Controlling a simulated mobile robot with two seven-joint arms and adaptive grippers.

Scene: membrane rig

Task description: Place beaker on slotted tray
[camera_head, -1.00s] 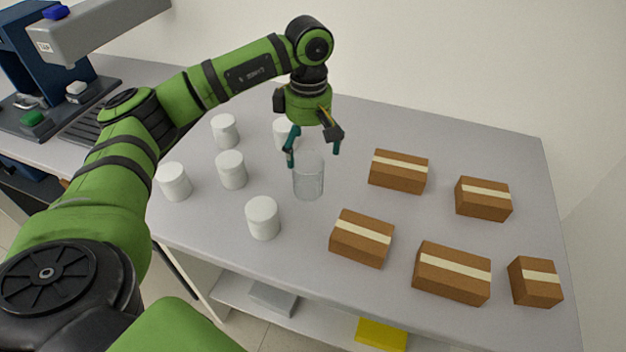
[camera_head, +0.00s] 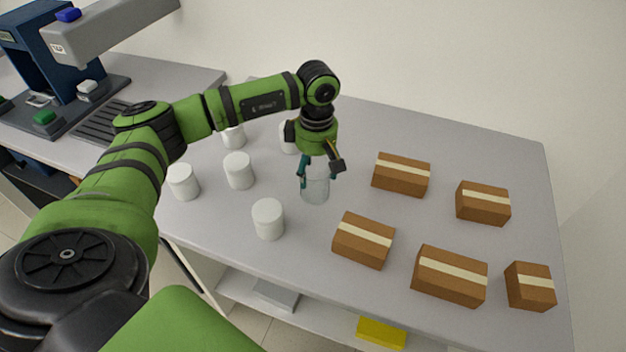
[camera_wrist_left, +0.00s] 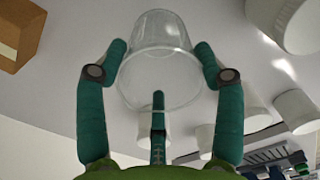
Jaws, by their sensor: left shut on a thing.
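The clear glass beaker (camera_head: 316,190) stands upright among the white jars and brown boxes, at the middle of the grey table. My left gripper (camera_head: 320,174) comes down on it from above and is shut around its upper part. In the left wrist view the beaker (camera_wrist_left: 160,62) sits between the teal fingers of the gripper (camera_wrist_left: 160,75). I cannot tell whether its base touches the table. The dark slotted tray (camera_head: 97,124) lies at the left, at the foot of the blue machine, partly behind my left arm. My right gripper is not in view.
White jars stand around the beaker, one close in front (camera_head: 268,219) and one to its left (camera_head: 239,170). Several brown boxes (camera_head: 401,175) fill the table's right side. The blue machine (camera_head: 48,60) overhangs the left counter beside the tray.

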